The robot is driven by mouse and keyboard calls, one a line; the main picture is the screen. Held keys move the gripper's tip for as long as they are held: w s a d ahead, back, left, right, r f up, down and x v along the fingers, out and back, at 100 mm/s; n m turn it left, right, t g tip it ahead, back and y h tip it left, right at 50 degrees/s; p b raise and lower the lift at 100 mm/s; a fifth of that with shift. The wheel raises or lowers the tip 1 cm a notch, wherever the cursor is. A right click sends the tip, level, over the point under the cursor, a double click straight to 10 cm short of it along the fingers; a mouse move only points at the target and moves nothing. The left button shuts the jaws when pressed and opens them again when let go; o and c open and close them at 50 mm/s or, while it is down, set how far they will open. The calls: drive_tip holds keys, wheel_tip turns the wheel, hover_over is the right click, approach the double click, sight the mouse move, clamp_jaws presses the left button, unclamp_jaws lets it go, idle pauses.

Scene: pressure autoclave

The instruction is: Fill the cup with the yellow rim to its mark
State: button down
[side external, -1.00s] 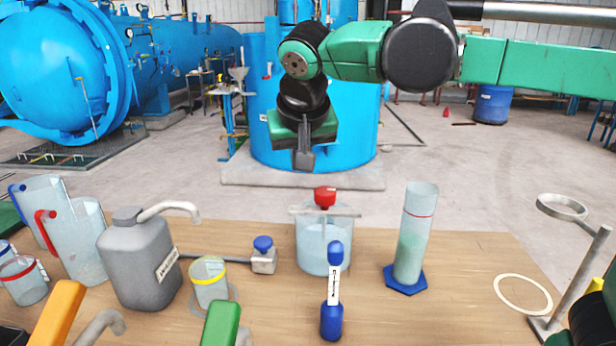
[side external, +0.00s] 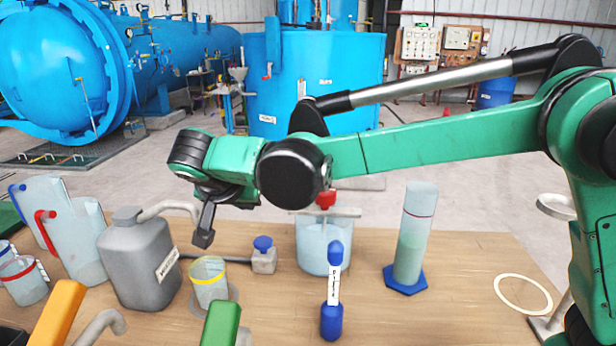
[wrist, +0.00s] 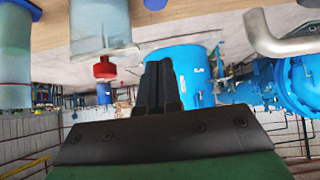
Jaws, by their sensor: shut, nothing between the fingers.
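The cup with the yellow rim (side external: 209,282) stands upright on a grey round base at the front left of the table. It looks clear, and I cannot tell its liquid level or its mark. My gripper (side external: 203,238) is shut and empty. In the side view it appears above and behind the cup, right of the grey jug (side external: 142,262) with its bent spout. In the wrist view, my shut fingers (wrist: 157,82) point toward the hall, with the bent spout (wrist: 275,38) to their right. The cup does not show clearly in the wrist view.
Clear pitchers (side external: 85,240) and a red-rimmed cup (side external: 24,280) crowd the left. Orange (side external: 60,315) and green (side external: 220,323) handles rise in front.

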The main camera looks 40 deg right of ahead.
hover_over(265, 237)
drive_tip(key=s+a, duration=0.2)
wheel_tip(265, 237, down, 6)
drive_tip(key=shift+a+f, duration=0.1)
drive_tip(key=shift+f, duration=0.15)
wheel_tip(265, 237, down, 4)
drive_tip(key=shift+w+r, duration=0.15)
drive_tip(key=shift+r, duration=0.1)
drive_tip(key=shift+f, duration=0.55)
